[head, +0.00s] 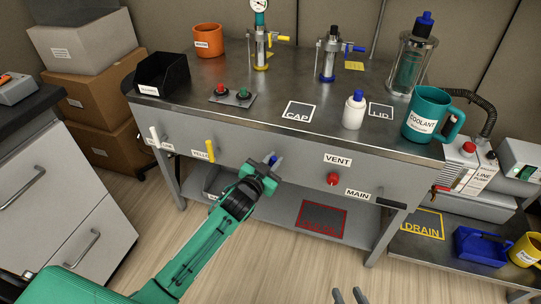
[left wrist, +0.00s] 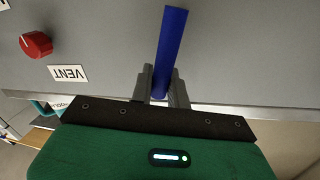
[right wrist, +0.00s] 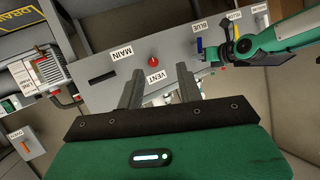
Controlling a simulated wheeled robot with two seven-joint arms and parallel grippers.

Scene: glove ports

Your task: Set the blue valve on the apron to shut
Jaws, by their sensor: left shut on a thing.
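The blue valve (head: 272,160) is a lever on the grey apron (head: 305,166) below the worktop. My left gripper (head: 268,172) is shut on the blue lever in the head view and hides most of it. In the left wrist view the blue lever (left wrist: 172,45) stands between the two fingers (left wrist: 162,85) and sticks out past them, tilted slightly. In the right wrist view the blue lever (right wrist: 200,45) shows under a BLUE label (right wrist: 199,27). My right gripper (right wrist: 158,85) is open and empty, away from the apron; its fingertips show at the bottom of the head view (head: 351,296).
On the apron, a yellow lever (head: 210,149) and a white lever (head: 154,133) are to the left. A red knob (head: 333,179) between VENT and MAIN labels is to the right. The worktop holds a teal mug (head: 425,116), a white bottle (head: 354,110) and a black bin (head: 162,74).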

